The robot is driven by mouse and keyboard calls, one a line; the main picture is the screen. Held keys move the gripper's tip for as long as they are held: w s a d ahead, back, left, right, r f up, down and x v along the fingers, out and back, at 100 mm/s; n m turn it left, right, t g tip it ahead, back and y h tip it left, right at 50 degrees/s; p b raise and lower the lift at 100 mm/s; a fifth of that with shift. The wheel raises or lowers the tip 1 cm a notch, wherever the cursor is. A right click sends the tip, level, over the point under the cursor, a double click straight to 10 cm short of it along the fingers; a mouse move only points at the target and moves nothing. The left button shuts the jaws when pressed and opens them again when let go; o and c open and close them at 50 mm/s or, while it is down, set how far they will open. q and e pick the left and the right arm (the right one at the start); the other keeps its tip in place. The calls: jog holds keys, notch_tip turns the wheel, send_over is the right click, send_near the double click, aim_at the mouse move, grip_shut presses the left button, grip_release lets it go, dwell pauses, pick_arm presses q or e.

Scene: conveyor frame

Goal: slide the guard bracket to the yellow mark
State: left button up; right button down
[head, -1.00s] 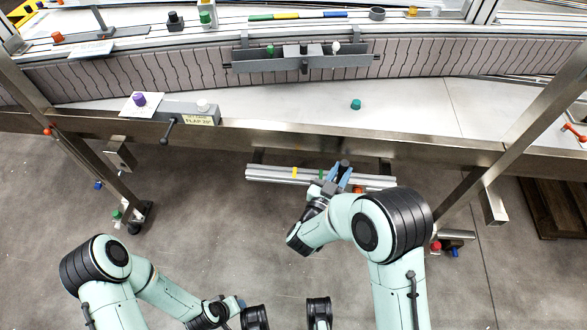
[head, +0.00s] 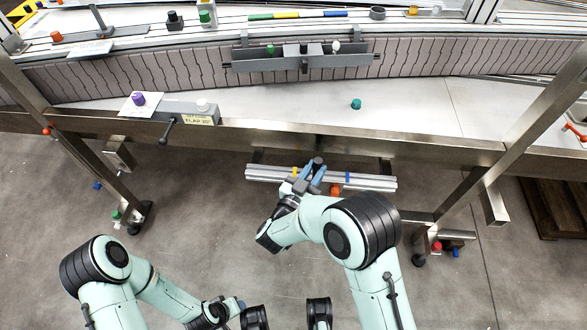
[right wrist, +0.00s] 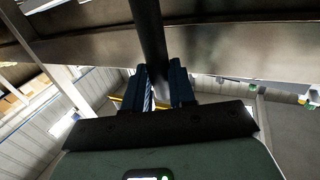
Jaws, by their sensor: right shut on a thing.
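The guard bracket shows as a dark grey post top (head: 318,161) at the silver double rail below the conveyor's front beam; an orange knob (head: 335,191) shows beside it. My right gripper (head: 314,172) is shut on the bracket, just right of the yellow mark (head: 295,171) on the rail. In the right wrist view, the dark post (right wrist: 149,45) stands between my two blue fingers (right wrist: 163,85). The bracket's lower part is hidden by my gripper. My left gripper (head: 236,305) is low at the left, away from the rail; its jaws are too small to judge.
The silver rail (head: 375,184) runs on to the right, with a blue mark (head: 347,177) on it. The steel front beam (head: 400,146) is above the rail, and a slanted leg (head: 500,160) stands at the right.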

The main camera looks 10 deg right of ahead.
pick_arm(q)
jog(key=shift+f, duration=0.3)
pick_arm(e)
jog(key=a, duration=0.2)
jog(key=w+a, duration=0.1)
jog(key=a, duration=0.2)
jog(key=shift+w+a, duration=0.1)
jog(key=shift+a, duration=0.2)
pick_arm(q)
jog(key=shift+r, duration=0.1)
pick_arm(e)
jog(key=shift+w+a, duration=0.1)
jog(key=shift+a, duration=0.3)
jog(key=c, duration=0.8)
grip_release()
jog(key=shift+c, duration=0.2)
pick_arm(q)
jog(key=shift+s+d+r+p, duration=0.2)
jog(key=shift+s+r+p, duration=0.2)
jog(key=shift+r, duration=0.2)
jog(key=shift+s+d+r+p, duration=0.15)
jog(key=shift+s+r+p, duration=0.25)
jog(key=shift+r, duration=0.15)
pick_arm(e)
jog(key=v, duration=1.3)
